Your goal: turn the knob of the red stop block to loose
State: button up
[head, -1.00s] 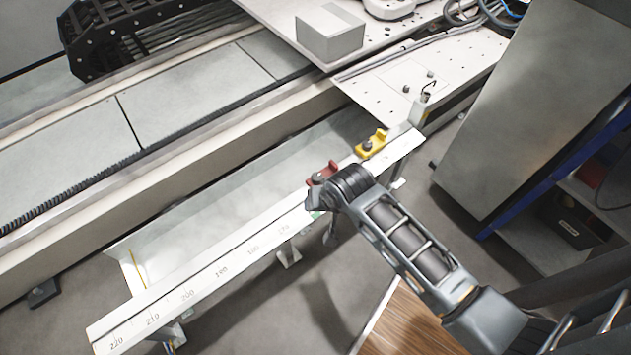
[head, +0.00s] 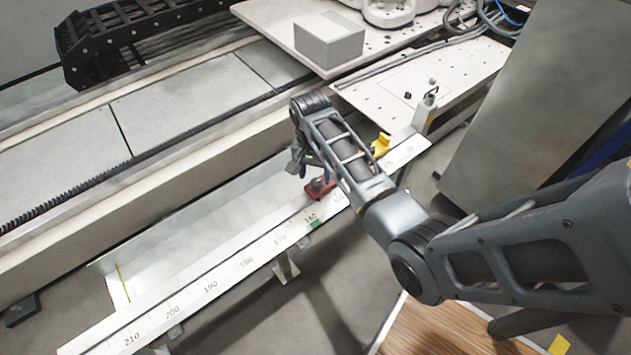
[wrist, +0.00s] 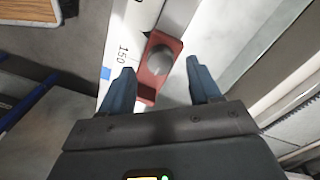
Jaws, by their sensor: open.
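The red stop block (head: 318,189) sits on the white graduated rail (head: 262,252), beside a green mark on the rail's face. In the wrist view the red stop block (wrist: 146,92) carries a round grey knob (wrist: 160,60) with a dark pointed mark at its left. My gripper (wrist: 163,78) is open, with one blue-grey finger on each side of the block and knob in that view. Whether the fingers touch the block cannot be told. In the head view my arm partly hides the gripper, and the knob is hard to make out.
A yellow block (head: 381,144) sits farther along the rail, partly behind my arm. A tall grey cabinet (head: 520,120) stands at the right. The rail's left part is clear.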

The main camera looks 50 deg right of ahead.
aim_at(316, 182)
jog(key=shift+s+f+b, duration=0.1)
jog(key=shift+f+b, duration=0.2)
jog(key=shift+f, duration=1.25)
jog(key=c, duration=1)
